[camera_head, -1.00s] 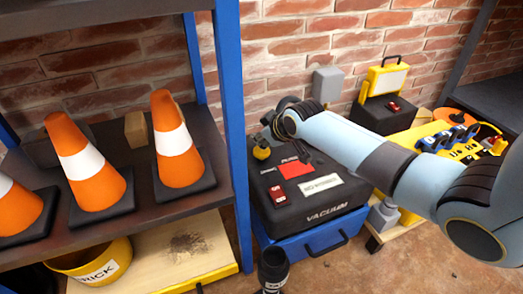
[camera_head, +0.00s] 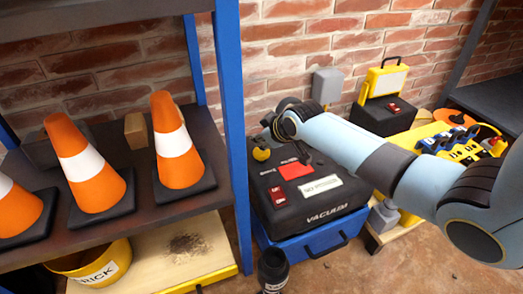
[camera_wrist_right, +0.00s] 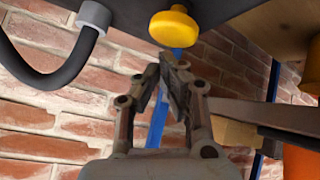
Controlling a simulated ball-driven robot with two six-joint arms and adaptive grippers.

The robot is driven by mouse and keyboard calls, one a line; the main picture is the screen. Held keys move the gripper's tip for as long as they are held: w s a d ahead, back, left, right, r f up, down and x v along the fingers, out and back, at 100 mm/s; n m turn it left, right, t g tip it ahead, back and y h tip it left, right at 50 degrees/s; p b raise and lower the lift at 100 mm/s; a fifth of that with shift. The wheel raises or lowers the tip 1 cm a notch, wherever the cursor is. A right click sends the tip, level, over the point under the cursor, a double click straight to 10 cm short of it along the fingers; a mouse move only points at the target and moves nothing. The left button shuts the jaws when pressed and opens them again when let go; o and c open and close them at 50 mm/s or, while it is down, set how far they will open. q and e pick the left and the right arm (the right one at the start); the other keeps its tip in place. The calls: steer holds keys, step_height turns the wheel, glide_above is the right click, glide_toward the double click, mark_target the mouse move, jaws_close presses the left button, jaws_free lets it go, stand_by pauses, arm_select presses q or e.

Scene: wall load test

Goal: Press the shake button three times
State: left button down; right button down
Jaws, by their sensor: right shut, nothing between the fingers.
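The black vacuum (camera_head: 318,214) with a blue base stands on the floor, right of the blue shelf post. On its top are a yellow mushroom-shaped button (camera_head: 261,154), a red patch (camera_head: 296,171) and a red switch (camera_head: 281,197). Their small labels are too blurred to show which one reads shake. My right gripper (camera_head: 272,120) is over the vacuum's back left edge, largely hidden by its own wrist. In the right wrist view my right gripper (camera_wrist_right: 174,68) is shut and empty, its tips close to the yellow button (camera_wrist_right: 174,27), apparently apart. My left gripper is not in view.
A shelf with orange cones (camera_head: 174,140) and a blue post (camera_head: 234,130) stands close on the left. A grey wall box (camera_head: 327,86) is behind the vacuum. A yellow-topped cart with tools (camera_head: 455,145) stands right. A dark cylinder (camera_head: 273,265) is in front.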

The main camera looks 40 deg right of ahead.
mark_target(262, 151)
steer(key=shift+f, duration=0.15)
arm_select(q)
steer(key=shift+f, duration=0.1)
arm_select(e)
steer(key=shift+f, duration=0.3)
